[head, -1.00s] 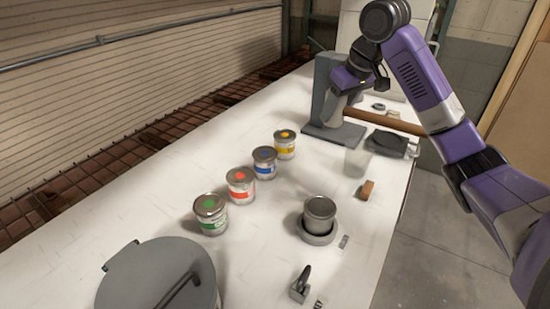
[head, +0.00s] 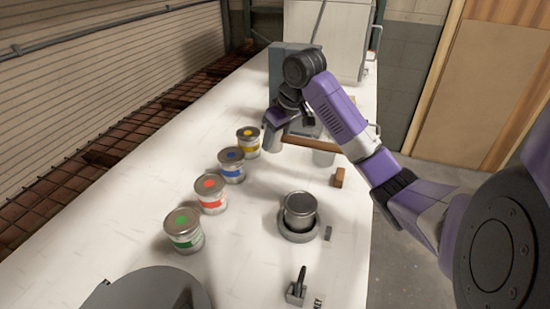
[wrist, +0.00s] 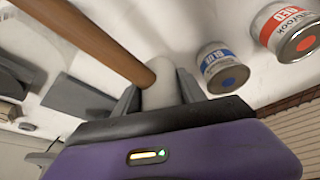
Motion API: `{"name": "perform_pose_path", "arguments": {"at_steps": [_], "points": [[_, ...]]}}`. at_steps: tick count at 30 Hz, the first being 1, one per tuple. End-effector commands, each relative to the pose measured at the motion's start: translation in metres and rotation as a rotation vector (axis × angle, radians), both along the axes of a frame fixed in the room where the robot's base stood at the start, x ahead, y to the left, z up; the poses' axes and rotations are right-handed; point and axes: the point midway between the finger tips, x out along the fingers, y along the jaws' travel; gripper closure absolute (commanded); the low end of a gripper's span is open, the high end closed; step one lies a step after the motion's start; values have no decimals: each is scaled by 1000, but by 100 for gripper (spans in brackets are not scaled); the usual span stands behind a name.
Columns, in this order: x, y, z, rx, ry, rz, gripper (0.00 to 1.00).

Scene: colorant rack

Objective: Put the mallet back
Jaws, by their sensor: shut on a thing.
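The mallet has a brown wooden handle (head: 314,146) and a pale grey cylindrical head. My gripper (head: 275,128) is shut on the head. In the wrist view the pale head (wrist: 160,88) sits between the two grey fingers of my gripper (wrist: 158,98), and the handle (wrist: 95,38) runs off to the upper left. In the head view the handle points right, roughly level, just right of the yellow-marked can. My gripper partly hides the head. The mallet appears to be above the table, but its exact height cannot be told.
Paint cans marked yellow (head: 248,143), blue (head: 231,166), red (head: 210,195) and green (head: 183,231) line the white table's left side. A grey can (head: 300,210) sits in a round base. A brown block (head: 340,178) lies beyond it. A grey stand (head: 284,62) is behind my gripper.

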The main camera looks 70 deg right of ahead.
Motion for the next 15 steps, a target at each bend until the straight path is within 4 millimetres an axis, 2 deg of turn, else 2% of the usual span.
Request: {"name": "perform_pose_path", "arguments": {"at_steps": [3, 10, 15], "points": [[0, 0, -17, -1, 0, -1, 100], [0, 0, -31, 0, 0, -1, 100], [-1, 0, -55, 1, 1, -3, 100]]}}
